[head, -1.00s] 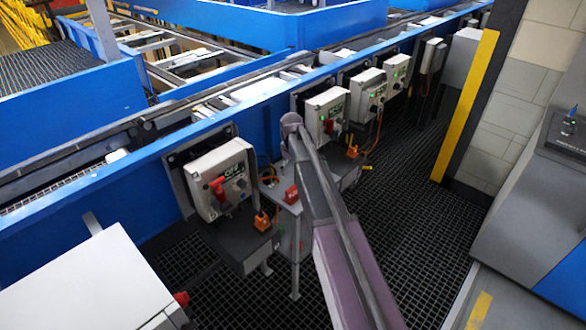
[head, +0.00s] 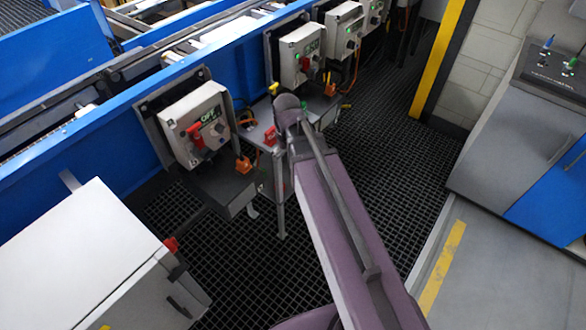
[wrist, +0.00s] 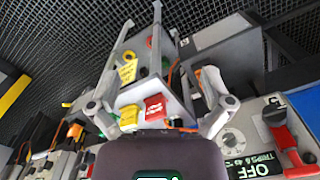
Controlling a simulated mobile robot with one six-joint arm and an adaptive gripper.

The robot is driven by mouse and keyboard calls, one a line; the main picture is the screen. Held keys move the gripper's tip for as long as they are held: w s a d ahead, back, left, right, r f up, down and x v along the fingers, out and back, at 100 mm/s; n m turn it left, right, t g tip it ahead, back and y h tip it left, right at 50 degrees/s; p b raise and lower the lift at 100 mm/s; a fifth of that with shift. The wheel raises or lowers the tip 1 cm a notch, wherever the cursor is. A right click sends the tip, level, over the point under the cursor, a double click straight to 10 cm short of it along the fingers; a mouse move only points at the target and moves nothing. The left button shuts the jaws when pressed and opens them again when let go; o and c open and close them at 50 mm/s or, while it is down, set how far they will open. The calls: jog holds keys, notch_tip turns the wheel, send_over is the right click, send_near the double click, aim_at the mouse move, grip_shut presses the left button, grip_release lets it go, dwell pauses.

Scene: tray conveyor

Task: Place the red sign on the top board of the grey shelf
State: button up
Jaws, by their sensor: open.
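The red sign (head: 270,136) shows in the head view as a small red block at the top board of the grey shelf (head: 257,131), just left of my arm's end. In the wrist view the red sign (wrist: 155,107), with faint lettering, is close in front of my palm beside a yellow sign (wrist: 128,116). My gripper (wrist: 158,85) is open, its fingers spread to either side of the shelf, with nothing between them that I can see held. Whether a finger touches the shelf I cannot tell. In the head view my arm hides the gripper and part of the shelf.
An OFF switch box (head: 195,125) stands left of the shelf, and another switch box (head: 302,52) stands behind it. A white cabinet (head: 80,250) is at the lower left. A grey console (head: 520,140) is at the right. Dark grating (head: 390,190) is open floor between.

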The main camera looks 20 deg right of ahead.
jog(key=shift+m, duration=0.7)
jog(key=s, duration=0.5)
jog(key=shift+s, duration=0.25)
